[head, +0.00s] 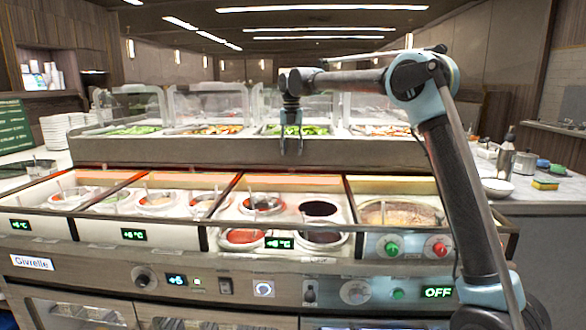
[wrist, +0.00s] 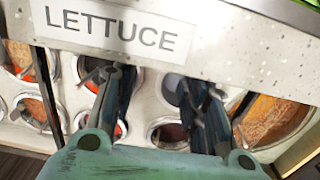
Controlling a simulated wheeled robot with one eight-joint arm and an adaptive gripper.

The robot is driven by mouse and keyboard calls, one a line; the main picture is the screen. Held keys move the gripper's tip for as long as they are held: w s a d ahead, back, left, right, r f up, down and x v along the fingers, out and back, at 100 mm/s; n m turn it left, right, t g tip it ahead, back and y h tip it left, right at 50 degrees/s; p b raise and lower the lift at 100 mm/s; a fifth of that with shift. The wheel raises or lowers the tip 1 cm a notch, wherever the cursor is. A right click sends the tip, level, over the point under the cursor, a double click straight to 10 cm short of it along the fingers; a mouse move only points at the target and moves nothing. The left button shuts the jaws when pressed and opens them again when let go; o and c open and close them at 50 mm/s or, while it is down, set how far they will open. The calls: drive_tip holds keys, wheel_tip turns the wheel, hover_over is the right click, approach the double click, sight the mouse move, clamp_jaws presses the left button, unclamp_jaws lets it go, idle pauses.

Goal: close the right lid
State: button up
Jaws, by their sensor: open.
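Several clear lids stand tilted up over the back row of food bins in the head view. The rightmost clear lid (head: 372,108) is raised over the right bin (head: 380,130), partly behind my arm. Another clear lid (head: 268,103) stands to its left, behind my gripper. My gripper (head: 291,146) points down with its fingers apart and empty, in front of the bin with green leaves (head: 318,130). In the wrist view my gripper (wrist: 155,88) is open, its two fingers over the sauce wells. No lid shows in the wrist view.
A "LETTUCE" label (wrist: 118,27) is on the panel above the fingers. Below are sauce wells, including a dark well (head: 318,209) and a red well (head: 243,237). A larger pan (head: 400,213) sits at right.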

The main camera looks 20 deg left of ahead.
sight(292, 165)
wheel_tip(292, 165, down, 7)
drive_tip(key=shift+f, duration=0.2)
idle(0.3)
clamp_jaws()
